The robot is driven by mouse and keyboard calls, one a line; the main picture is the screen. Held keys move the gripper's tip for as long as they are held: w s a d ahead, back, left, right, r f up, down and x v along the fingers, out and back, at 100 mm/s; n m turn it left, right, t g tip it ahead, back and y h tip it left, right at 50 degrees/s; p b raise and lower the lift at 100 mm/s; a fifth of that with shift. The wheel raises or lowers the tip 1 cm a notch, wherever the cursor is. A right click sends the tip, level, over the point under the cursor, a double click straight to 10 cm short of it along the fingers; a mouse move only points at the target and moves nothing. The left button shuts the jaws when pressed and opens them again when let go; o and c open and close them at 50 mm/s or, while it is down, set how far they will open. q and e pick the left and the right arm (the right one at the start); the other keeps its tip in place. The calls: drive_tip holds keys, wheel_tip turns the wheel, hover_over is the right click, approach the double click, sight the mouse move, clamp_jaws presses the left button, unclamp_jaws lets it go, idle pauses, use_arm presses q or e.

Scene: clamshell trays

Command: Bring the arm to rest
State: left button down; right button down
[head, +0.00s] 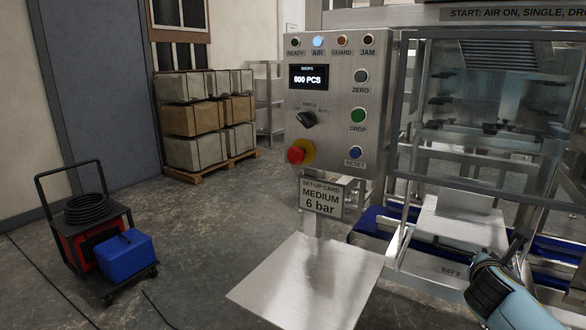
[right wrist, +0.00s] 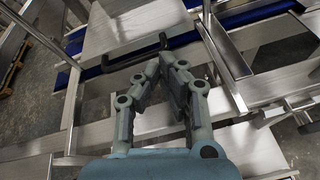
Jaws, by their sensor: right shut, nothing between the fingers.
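My right gripper (head: 517,246) is at the lower right of the head view, in front of the machine's lower frame. In the right wrist view the right gripper (right wrist: 164,66) has its two fingers drawn together at the tips, shut with nothing held. A dark bar handle (right wrist: 139,52) lies just beyond the fingertips in that view; I cannot tell whether they touch it. My left gripper is in neither view.
A control panel (head: 338,110) with a lit AIR lamp stands left of the machine's clear guard (head: 480,120). A bare metal shelf (head: 310,282) juts out below it. A blue belt (head: 380,222) runs behind the frame. A cart (head: 88,235) stands on open floor at left.

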drive_tip(key=s+a+f+m+g+y, duration=0.15)
drive_tip(key=s+m+g, duration=0.25)
drive_tip(key=s+m, duration=1.1)
drive_tip(key=s+a+r+m+g+y, duration=0.25)
drive_tip(key=s+a+m, duration=0.3)
drive_tip(key=s, duration=0.55)
drive_tip(key=s+a+r+m+g+y, duration=0.1)
drive_tip(key=s+a+m+y, duration=0.35)
drive_tip(key=s, duration=0.75)
wheel_tip(320, 180, down, 29)
drive_tip(key=s+g+h+b, duration=0.1)
drive_tip(key=s+g+b, duration=0.1)
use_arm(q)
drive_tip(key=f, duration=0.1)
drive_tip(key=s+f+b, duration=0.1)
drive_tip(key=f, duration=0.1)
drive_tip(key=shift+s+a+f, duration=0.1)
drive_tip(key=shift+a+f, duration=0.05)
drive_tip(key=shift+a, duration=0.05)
use_arm(e)
drive_tip(key=s+d+f, duration=0.1)
drive_tip(key=s+f, duration=1.4)
drive_tip(key=s, duration=0.3)
drive_tip(key=shift+f+g, duration=0.3)
drive_tip(key=shift+g, duration=0.05)
